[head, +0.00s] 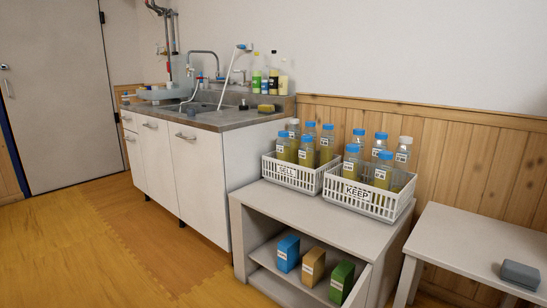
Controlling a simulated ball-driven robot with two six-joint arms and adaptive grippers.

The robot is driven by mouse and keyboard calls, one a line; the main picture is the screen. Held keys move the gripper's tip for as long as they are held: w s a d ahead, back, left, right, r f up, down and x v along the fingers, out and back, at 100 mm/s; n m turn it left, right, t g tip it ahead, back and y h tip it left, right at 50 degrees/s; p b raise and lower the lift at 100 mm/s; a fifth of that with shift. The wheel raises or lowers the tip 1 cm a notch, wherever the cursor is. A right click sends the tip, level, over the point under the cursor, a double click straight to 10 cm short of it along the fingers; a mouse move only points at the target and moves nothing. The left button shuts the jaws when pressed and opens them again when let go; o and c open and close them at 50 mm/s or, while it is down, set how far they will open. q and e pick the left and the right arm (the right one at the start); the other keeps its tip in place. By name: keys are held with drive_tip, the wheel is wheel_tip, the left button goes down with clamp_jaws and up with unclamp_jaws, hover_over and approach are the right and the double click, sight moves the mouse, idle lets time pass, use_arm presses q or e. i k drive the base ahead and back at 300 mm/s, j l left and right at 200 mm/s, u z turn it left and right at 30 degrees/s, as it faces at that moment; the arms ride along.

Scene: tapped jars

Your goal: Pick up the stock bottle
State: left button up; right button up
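Several clear bottles of yellowish liquid with blue or white caps stand in two white baskets on a grey shelf unit. The left basket (284,180) is labelled SELL, and one of its front bottles (306,156) has a blue cap. The right basket (352,205) is labelled KEEP, and a blue-capped bottle (383,175) and a white-capped bottle (402,157) stand in it. The bottle labels are too small to read, so I cannot tell which is the stock bottle. The basket walls hide the lower parts of the bottles. Neither of my grippers is in view.
The shelf unit (240,225) holds a blue box (287,254), an orange box (313,266) and a green box (342,282) below. A sink counter (215,122) with several bottles stands left. A side table (465,240) with a grey case (519,275) stands right. Floor in front is clear.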

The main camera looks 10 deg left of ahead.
sight(283, 142)
drive_tip(key=i+j, duration=0.15)
drive_tip(key=j, duration=0.3)
drive_tip(key=i+j+z, duration=0.1)
drive_tip(key=j, duration=0.35)
drive_tip(key=i+j, duration=0.15)
drive_tip(key=j, duration=0.3)
drive_tip(key=i+j, duration=0.1)
drive_tip(key=j, duration=0.3)
drive_tip(key=i+j+z, duration=0.1)
drive_tip(key=j, duration=0.35)
drive_tip(key=i+j, duration=0.1)
drive_tip(key=j, duration=0.4)
